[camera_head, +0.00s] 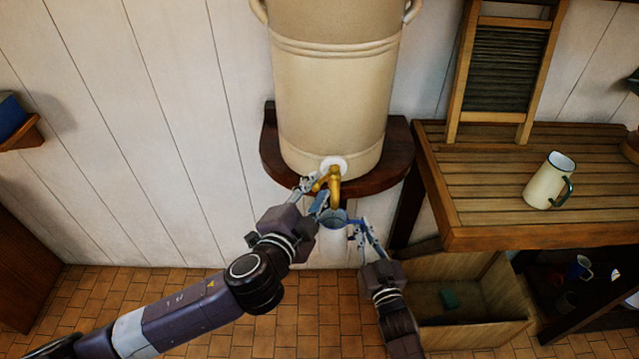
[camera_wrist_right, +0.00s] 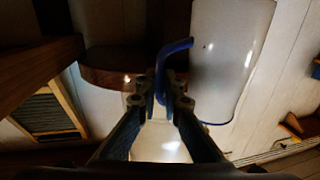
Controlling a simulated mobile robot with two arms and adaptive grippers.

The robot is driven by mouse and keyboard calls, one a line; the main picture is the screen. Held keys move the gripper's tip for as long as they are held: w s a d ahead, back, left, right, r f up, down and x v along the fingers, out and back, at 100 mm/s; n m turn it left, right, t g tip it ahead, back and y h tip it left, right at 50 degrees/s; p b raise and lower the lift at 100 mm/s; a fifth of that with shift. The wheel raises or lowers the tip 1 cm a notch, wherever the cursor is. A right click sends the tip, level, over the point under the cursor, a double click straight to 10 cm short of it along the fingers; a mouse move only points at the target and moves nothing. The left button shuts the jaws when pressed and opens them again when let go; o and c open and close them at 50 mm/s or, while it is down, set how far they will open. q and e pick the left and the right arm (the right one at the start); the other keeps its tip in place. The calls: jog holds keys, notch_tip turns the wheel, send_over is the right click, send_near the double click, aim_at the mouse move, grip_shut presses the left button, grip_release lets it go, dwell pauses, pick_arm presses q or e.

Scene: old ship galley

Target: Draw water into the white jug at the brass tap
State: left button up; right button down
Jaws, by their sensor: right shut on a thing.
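The brass tap (camera_head: 333,187) is at the foot of a large cream urn (camera_head: 332,90). The white jug (camera_head: 331,245), with a blue rim and handle, is upright under the spout; it also shows in the right wrist view (camera_wrist_right: 232,60). My right gripper (camera_head: 356,230) is shut on the jug's blue handle, which shows between its fingers in the wrist view (camera_wrist_right: 172,60). My left gripper (camera_head: 311,193) is at the left side of the tap, close to its lever. I cannot tell whether its fingers grip the lever. The water level and any stream are not visible.
The urn stands on a dark rounded wall shelf (camera_head: 400,158). To the right, a slatted wooden table (camera_head: 480,190) holds a cream jug with a green handle (camera_head: 546,184) and a washboard (camera_head: 502,75). A wooden crate (camera_head: 475,335) is on the tiled floor below.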

aim_at(325, 178)
pick_arm(q)
jog(key=shift+x, duration=1.2)
jog(key=shift+c, duration=0.2)
grip_shut()
